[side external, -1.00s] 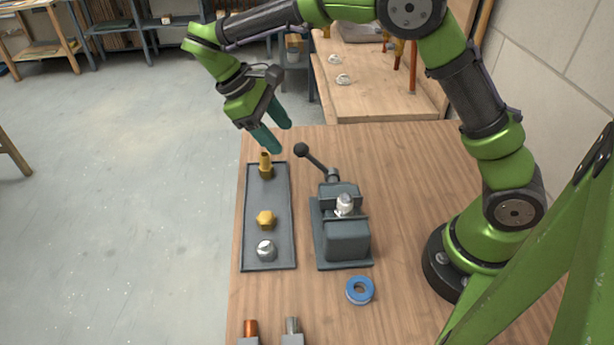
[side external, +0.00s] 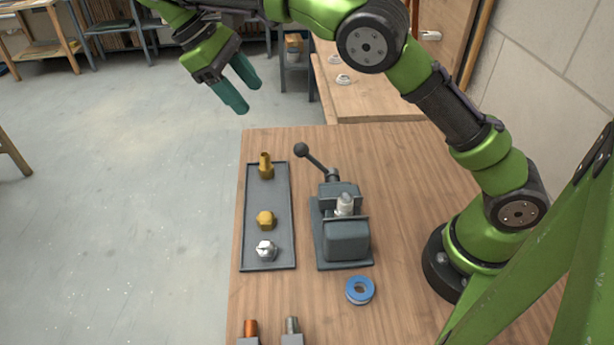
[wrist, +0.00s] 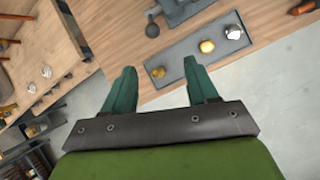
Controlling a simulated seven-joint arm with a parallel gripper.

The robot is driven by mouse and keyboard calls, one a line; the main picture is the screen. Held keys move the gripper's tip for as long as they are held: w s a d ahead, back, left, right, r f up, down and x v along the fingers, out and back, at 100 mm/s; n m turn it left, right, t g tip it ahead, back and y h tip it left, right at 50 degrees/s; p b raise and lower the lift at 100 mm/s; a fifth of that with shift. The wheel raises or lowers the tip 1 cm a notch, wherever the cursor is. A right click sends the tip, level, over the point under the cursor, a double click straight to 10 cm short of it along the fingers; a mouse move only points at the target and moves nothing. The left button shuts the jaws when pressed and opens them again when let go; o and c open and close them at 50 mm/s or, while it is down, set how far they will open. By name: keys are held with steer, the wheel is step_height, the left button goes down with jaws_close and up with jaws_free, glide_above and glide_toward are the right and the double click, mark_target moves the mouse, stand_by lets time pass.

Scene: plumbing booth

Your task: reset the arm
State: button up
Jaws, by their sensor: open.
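My gripper (side external: 241,88) has green fingers and is raised in the air, past the far left end of the wooden workbench (side external: 420,180) in the side external view. Its fingers are apart with nothing between them. In the wrist view the two fingers of my gripper (wrist: 163,88) stand apart, with the bench beyond them. My gripper touches nothing.
A dark tray (side external: 256,196) holds a brass fitting (side external: 265,166), a brass hex piece (side external: 265,220) and a silver one (side external: 266,250). A grey vise (side external: 345,235) with a lever (side external: 316,163) holds a silver fitting (side external: 344,204). Blue tape roll (side external: 360,290) lies nearer.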

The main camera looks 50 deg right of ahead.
steer(key=s+d+f+m+t, duration=0.1)
steer(key=s+d+f+t, duration=0.15)
steer(key=d, duration=0.45)
steer(key=s+d+r+m+t+y, duration=0.2)
steer(key=s+m+t+y, duration=0.4)
steer(key=s, duration=1.1)
steer(key=m+t, duration=0.1)
steer(key=t, duration=0.2)
steer(key=shift+s+m, duration=0.3)
steer(key=shift+s, duration=0.05)
